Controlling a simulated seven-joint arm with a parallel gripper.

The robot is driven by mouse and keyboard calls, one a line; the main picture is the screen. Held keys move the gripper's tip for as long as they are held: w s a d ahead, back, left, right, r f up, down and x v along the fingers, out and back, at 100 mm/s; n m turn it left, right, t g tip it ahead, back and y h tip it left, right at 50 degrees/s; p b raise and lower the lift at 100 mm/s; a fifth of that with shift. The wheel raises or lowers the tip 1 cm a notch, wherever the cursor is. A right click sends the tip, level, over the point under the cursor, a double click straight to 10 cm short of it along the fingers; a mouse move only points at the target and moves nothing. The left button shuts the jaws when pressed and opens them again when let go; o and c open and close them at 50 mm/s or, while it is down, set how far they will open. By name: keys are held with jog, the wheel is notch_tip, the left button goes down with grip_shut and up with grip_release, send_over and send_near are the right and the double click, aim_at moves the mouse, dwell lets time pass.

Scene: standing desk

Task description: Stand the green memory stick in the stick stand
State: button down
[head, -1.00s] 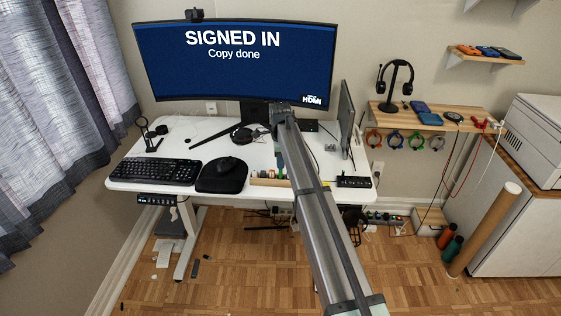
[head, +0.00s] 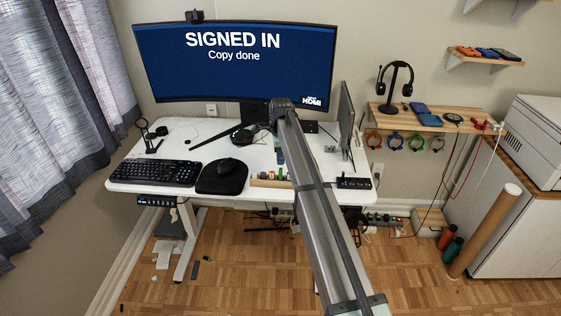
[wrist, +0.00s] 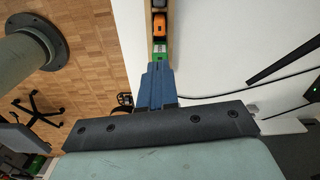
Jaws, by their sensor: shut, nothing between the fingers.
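The stick stand is a narrow wooden strip (head: 268,184) at the desk's front edge, right of the mouse mat. It also shows at the top of the wrist view (wrist: 149,30). The green memory stick (wrist: 160,51) is in the stand's row, beside an orange stick (wrist: 160,24). It seems upright, seen from above; its lower end is hidden. My gripper (wrist: 157,68) is shut and empty, its blue fingers close to the green stick in the picture. I cannot tell the gap between them. In the head view my gripper (head: 280,157) is above the stand, partly hidden by my arm.
A grey stick (wrist: 158,4) is further along the row. The keyboard (head: 155,172) and mouse mat (head: 222,178) lie to the left. A large monitor (head: 235,65) stands behind, and a side monitor (head: 346,120) on the right. Bare white desk lies behind the stand.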

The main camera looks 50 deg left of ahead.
aim_at(281, 169)
notch_tip(281, 169, up, 14)
jog(key=shift+f, duration=0.25)
dwell(0.3)
jog(key=shift+f, duration=0.1)
notch_tip(281, 169, down, 16)
jog(key=shift+r, duration=0.25)
dwell(0.7)
jog(key=shift+f, duration=0.45)
dwell(0.4)
jog(key=shift+r, duration=0.1)
notch_tip(281, 169, up, 16)
jog(key=shift+r, duration=0.2)
dwell(0.8)
